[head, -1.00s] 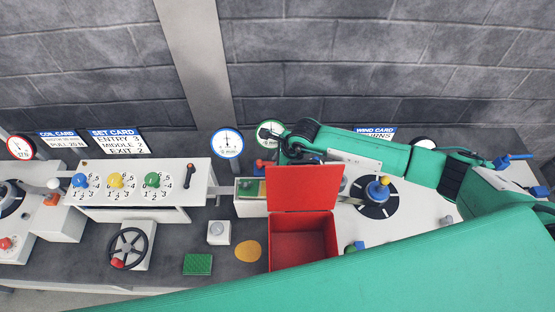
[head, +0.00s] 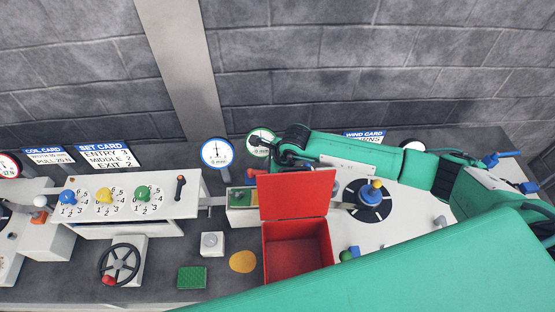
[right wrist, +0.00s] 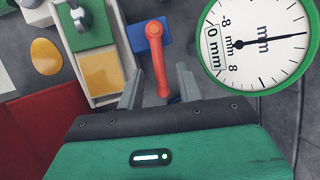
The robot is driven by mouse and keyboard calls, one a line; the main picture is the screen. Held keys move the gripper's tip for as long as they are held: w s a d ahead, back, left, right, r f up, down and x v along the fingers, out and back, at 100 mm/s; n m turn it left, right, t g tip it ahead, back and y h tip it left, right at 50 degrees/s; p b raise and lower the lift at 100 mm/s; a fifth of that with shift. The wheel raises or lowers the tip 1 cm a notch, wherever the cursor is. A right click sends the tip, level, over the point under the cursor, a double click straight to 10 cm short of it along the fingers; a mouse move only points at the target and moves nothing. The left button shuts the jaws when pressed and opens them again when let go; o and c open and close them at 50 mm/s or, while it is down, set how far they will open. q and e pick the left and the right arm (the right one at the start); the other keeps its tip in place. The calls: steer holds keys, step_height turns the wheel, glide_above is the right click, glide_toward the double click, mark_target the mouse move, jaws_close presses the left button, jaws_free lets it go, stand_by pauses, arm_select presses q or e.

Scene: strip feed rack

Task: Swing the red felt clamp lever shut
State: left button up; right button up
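The red lever (right wrist: 156,55) shows in the right wrist view, its round end on a blue block (right wrist: 136,38) and its arm pointing down the picture toward my gripper. It lies beside a white channel with a green part (right wrist: 92,30) and a yellow pad (right wrist: 101,74), not across it. My right gripper (right wrist: 158,75) is open, a finger on each side of the lever arm, with gaps showing. In the head view a small red part, apparently the lever (head: 252,173), peeks out by the red box lid; the right gripper's fingers are hidden there. My left gripper is not in view.
The red box (head: 298,245) with its raised lid (head: 293,194) stands in front of the right gripper. A green-rimmed dial (right wrist: 258,42) is close to the right finger. A blue-knobbed disc (head: 369,214) lies right; a white dial panel (head: 163,181) stands left.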

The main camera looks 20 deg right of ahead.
steer(key=b+v, duration=0.5)
steer(key=v, duration=0.7)
steer(key=shift+d+r, duration=0.15)
steer(key=shift+r, duration=0.2)
steer(key=shift+s, duration=0.1)
steer(key=shift+c, duration=0.5)
